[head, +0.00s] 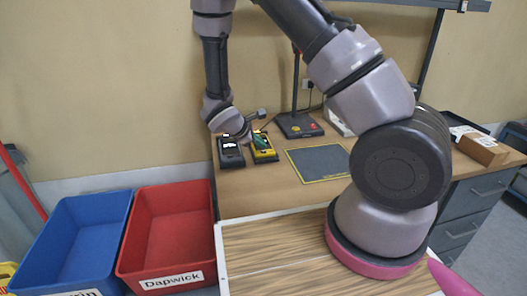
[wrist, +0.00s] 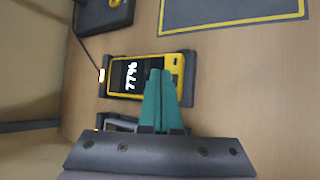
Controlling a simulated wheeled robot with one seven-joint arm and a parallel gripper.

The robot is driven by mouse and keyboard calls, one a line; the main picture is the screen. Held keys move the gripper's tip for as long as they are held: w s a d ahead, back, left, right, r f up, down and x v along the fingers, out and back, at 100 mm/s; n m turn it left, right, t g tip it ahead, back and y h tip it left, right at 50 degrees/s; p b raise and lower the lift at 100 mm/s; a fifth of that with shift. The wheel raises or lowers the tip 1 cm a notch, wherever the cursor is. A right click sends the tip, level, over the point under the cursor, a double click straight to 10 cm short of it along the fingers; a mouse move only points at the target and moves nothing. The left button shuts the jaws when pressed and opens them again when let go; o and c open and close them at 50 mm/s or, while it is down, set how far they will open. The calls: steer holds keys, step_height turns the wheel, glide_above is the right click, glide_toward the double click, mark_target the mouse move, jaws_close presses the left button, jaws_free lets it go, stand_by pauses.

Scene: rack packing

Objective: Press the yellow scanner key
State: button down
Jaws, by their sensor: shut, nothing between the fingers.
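The yellow scanner (wrist: 114,91) lies in a dark cradle on the wooden desk, its dark screen showing white characters. It also shows in the head view (head: 264,156), partly behind the teal fingertips. My gripper (wrist: 160,72) is shut and empty, its teal fingers together over the scanner's key end, beside the screen. They hide part of that end, and I cannot tell whether they touch it or make out the key. In the head view my gripper (head: 257,138) hangs low above the scanner.
A dark scanner (head: 230,158) lies just left of the yellow one. A dark box with a post (head: 299,126) stands behind. A yellow-edged grey mat (head: 318,162) lies to the right. Blue (head: 35,262) and red (head: 125,255) bins stand at the left front.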

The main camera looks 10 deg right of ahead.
step_height(320, 180, up, 6)
stand_by(0.7)
step_height(320, 180, up, 10)
steer(key=m+g+y, duration=0.1)
steer(key=m+g, duration=0.1)
steer(key=m, duration=0.5)
glide_above(262, 152)
steer(key=s+d, duration=0.4)
steer(key=d, duration=0.1)
steer(key=s+d+r+m+t+y, duration=0.1)
steer(key=s+r+m+t+y, duration=0.2)
steer(key=s+r+m+y, duration=0.5)
steer(key=s+r+m, duration=0.5)
steer(key=s+r, duration=0.4)
steer(key=r, duration=0.4)
steer(key=shift+s+d+t, duration=0.15)
steer(key=shift+s+t, duration=0.25)
